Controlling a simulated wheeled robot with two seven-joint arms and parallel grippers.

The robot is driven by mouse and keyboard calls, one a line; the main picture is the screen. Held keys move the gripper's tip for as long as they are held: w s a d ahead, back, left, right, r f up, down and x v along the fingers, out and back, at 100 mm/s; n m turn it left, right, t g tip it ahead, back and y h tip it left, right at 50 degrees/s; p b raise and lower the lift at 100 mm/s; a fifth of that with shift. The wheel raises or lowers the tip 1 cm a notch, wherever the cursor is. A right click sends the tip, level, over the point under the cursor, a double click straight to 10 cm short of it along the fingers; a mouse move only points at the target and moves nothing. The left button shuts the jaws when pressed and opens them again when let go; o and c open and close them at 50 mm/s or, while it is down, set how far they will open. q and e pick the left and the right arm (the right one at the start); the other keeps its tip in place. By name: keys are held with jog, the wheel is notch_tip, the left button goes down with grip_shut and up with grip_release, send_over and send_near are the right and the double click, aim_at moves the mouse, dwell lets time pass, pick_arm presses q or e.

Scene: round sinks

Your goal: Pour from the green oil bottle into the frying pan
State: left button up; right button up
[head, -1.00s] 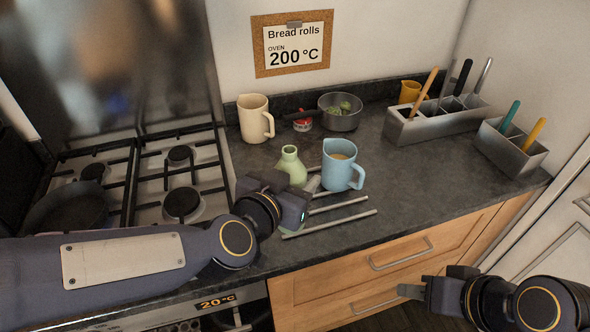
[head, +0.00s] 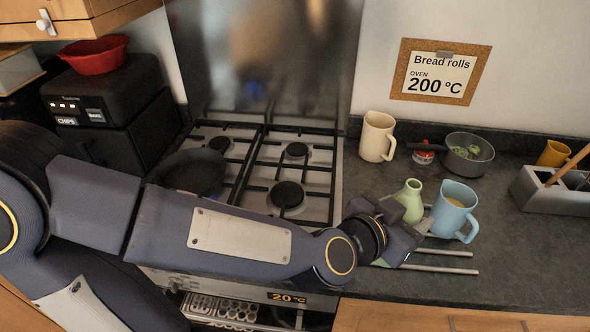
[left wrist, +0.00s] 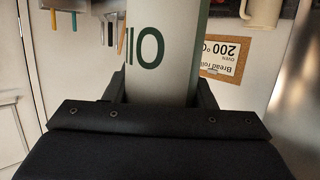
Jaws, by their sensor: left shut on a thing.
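The pale green oil bottle (head: 409,201) stands upright on the counter, its lower part hidden by my left gripper (head: 412,238). In the left wrist view, the bottle (left wrist: 163,45) shows upside-down dark lettering between my fingers (left wrist: 162,90). My left gripper is shut on the bottle. The dark frying pan (head: 192,172) sits on the front left burner of the hob, its near side hidden behind my left arm. My right gripper is not in view.
A blue jug (head: 454,212) stands close right of the bottle, with metal rods (head: 440,270) in front. A cream jug (head: 377,137) and a saucepan (head: 469,154) stand behind. The hob (head: 284,170) is left of the counter. A steel utensil holder (head: 550,197) is at right.

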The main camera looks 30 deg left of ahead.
pick_arm(q)
jog(key=shift+w+a+r, duration=0.1)
jog(key=w+a+r+n+t+y, duration=0.1)
jog(key=w+a+n+y, duration=0.15)
jog(key=a, duration=0.55)
jog(key=w+a+r+n+y, duration=0.1)
jog(key=w+a+r, duration=0.1)
jog(key=w+a, duration=0.35)
jog(key=w+a+r+n+t+y, duration=0.1)
jog(key=w+a+y, duration=0.1)
jog(key=a, duration=0.8)
jog(key=s+a+f+n+y, duration=0.1)
jog(key=a+f+y, duration=0.1)
jog(key=a, duration=0.6)
jog(key=s+a+f+n+y, duration=0.1)
jog(key=a+f+n, duration=0.1)
jog(key=a, duration=0.6)
jog(key=s+a+f+n+g+y, duration=0.1)
jog(key=a+f+y, duration=0.1)
jog(key=a, duration=0.7)
jog(key=shift+s+f+y, duration=0.25)
jog(key=shift+f+y, duration=0.1)
jog(key=shift+f, duration=0.45)
jog(key=shift+a+n, duration=0.1)
jog(key=shift+n, duration=0.35)
